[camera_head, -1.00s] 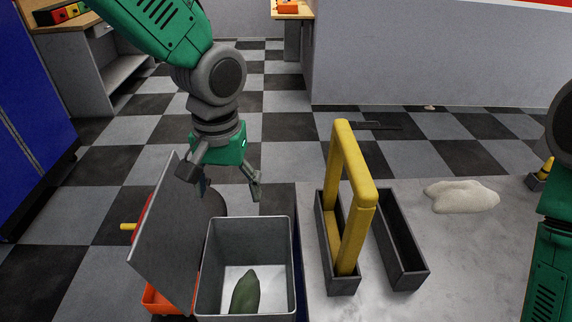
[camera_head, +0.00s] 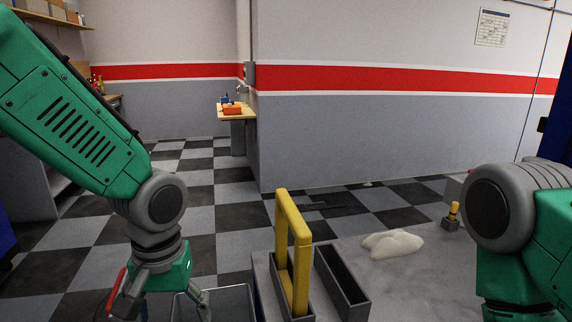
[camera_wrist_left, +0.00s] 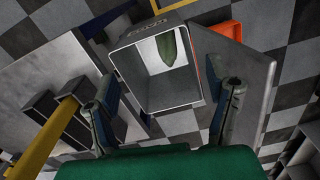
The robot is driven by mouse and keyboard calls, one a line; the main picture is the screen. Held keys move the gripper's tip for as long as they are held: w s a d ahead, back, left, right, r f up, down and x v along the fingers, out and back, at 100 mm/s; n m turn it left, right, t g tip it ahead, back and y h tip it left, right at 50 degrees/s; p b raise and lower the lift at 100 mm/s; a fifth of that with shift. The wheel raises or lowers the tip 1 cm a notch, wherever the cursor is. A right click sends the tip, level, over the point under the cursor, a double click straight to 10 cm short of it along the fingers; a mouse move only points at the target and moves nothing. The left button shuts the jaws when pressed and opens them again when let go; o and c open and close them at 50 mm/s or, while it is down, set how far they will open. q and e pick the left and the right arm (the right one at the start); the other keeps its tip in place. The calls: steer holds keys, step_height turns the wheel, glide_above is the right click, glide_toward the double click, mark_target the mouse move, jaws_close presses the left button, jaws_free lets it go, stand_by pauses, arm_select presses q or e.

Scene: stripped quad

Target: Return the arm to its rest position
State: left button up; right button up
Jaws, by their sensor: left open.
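My left arm comes down from the left in the head view. Its gripper (camera_head: 165,300) is open and empty, low in the picture beside and above the grey open-topped bin (camera_head: 242,291), with the fingertips partly cut off by the lower edge. In the left wrist view, the two spread fingers (camera_wrist_left: 168,95) frame the bin (camera_wrist_left: 183,93), with nothing between them. A dark green long object (camera_wrist_left: 166,48) lies inside the bin. My right arm shows at the right of the head view, but its gripper is out of the picture.
A yellow handle (camera_head: 284,225) stands upright in a dark trough on a grey tabletop (camera_head: 400,285). A second trough (camera_head: 341,277) is beside it. A whitish lump (camera_head: 392,243) lies farther back. Checkered floor lies open beyond.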

arm_select(q)
step_height(320, 180, down, 9)
steer(key=s+d, duration=0.2)
steer(key=s+a+f+m+b, duration=0.1)
steer(key=s+a+f+b, duration=0.1)
steer(key=s+a+f, duration=0.3)
steer(key=s+a+f+m+b, duration=0.1)
steer(key=s+a+f, duration=0.4)
steer(key=s+f, duration=0.9)
steer(key=shift+a+f+t+b, duration=0.25)
steer(key=shift+f+b, duration=0.25)
steer(key=shift+f, duration=1.2)
arm_select(e)
steer(key=shift+d+f, duration=0.35)
steer(key=shift+f, duration=0.4)
steer(key=shift+d+f, duration=0.3)
steer(key=shift+f, duration=0.5)
steer(key=shift+d+f, duration=0.35)
steer(key=shift+f, duration=0.4)
